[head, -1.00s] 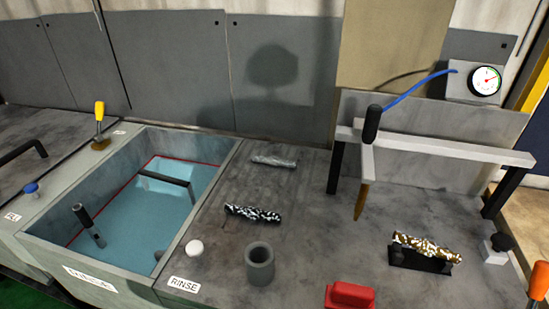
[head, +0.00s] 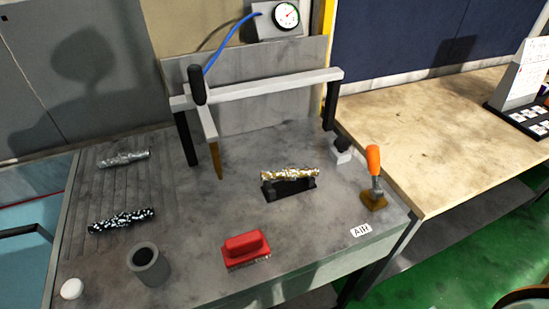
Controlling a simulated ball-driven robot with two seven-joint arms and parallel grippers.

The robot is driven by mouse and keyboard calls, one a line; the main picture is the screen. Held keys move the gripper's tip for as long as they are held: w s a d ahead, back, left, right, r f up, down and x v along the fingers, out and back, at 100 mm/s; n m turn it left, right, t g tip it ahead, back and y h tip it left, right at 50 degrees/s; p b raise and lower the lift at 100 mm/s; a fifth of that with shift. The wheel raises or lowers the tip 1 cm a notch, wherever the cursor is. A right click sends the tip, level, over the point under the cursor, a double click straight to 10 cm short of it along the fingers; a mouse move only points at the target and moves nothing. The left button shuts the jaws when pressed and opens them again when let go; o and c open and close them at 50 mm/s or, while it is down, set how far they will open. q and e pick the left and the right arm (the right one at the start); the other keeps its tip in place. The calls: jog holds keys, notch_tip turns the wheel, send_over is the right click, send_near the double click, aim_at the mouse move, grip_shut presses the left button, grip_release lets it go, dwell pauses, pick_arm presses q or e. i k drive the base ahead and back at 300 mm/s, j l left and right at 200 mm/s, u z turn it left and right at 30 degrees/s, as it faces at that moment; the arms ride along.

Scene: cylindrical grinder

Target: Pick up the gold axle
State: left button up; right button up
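The gold axle (head: 290,174) is a short, mottled gold and white rod in the head view. It lies across a black cradle (head: 289,189) on the grey bench, right of the middle. Neither of my grippers shows in the head view. Nothing touches the axle apart from the cradle.
A red brush (head: 246,249) lies in front of the cradle. An orange-handled lever (head: 374,178) stands to its right. A white frame with an air nozzle (head: 215,150) stands behind left. A black speckled axle (head: 122,220), a silver axle (head: 123,158) and a grey cup (head: 148,264) are left.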

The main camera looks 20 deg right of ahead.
aim_at(289, 173)
jog(key=k+j, duration=0.1)
jog(key=j, duration=0.3)
jog(key=k+j+z, duration=0.1)
jog(key=j, duration=0.3)
jog(key=k+j, duration=0.1)
jog(key=j, duration=0.3)
jog(key=z, duration=0.05)
